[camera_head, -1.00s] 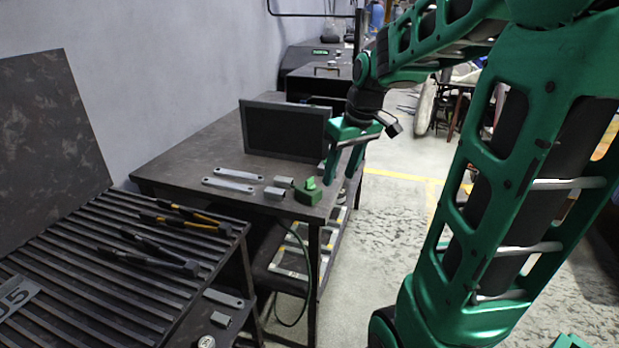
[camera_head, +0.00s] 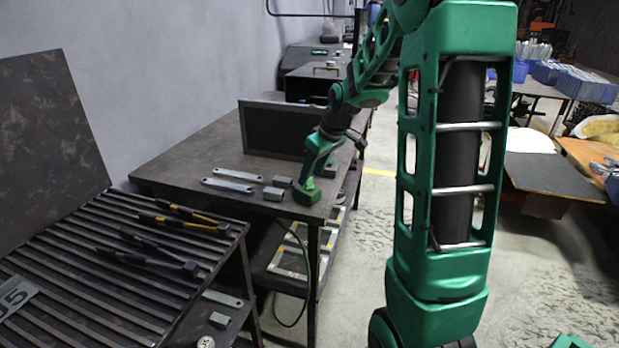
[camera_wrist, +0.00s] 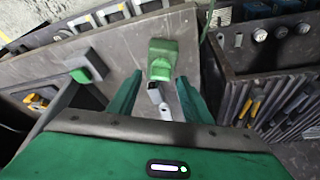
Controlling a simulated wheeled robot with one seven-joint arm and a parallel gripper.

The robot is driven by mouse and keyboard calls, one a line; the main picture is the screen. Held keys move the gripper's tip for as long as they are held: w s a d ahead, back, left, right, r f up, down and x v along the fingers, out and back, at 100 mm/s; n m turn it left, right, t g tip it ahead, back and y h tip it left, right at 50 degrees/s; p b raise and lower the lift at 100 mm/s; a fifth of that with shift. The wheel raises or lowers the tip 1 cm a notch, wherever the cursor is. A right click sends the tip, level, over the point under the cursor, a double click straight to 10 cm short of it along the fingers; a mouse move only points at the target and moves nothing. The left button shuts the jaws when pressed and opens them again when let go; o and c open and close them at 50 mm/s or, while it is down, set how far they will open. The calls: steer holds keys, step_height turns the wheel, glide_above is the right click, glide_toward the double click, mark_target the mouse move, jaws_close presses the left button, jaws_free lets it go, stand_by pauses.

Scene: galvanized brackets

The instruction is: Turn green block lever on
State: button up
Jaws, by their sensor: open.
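The green block (camera_head: 307,195) sits at the near right corner of the dark table; in the wrist view the green block (camera_wrist: 161,68) shows ahead, between the fingers' lines. Its lever is hard to make out against the green body and cannot be read as on or off. My gripper (camera_head: 312,176) is close above the block in the head view, partly covering it. In the wrist view my gripper (camera_wrist: 157,84) is open, one green finger to each side. I cannot tell whether the fingers touch the block.
Small grey brackets (camera_head: 273,193) and long flat plates (camera_head: 228,184) lie left of the block. A dark panel (camera_head: 270,129) stands behind. A slatted bench (camera_head: 100,262) with tools is at left. The table edge (camera_head: 322,214) is close by the block.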

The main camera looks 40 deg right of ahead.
steer(key=shift+x, duration=1)
steer(key=shift+r, duration=0.1)
steer(key=c, duration=1.1)
steer(key=shift+o, duration=0.2)
steer(key=shift+d, duration=0.1)
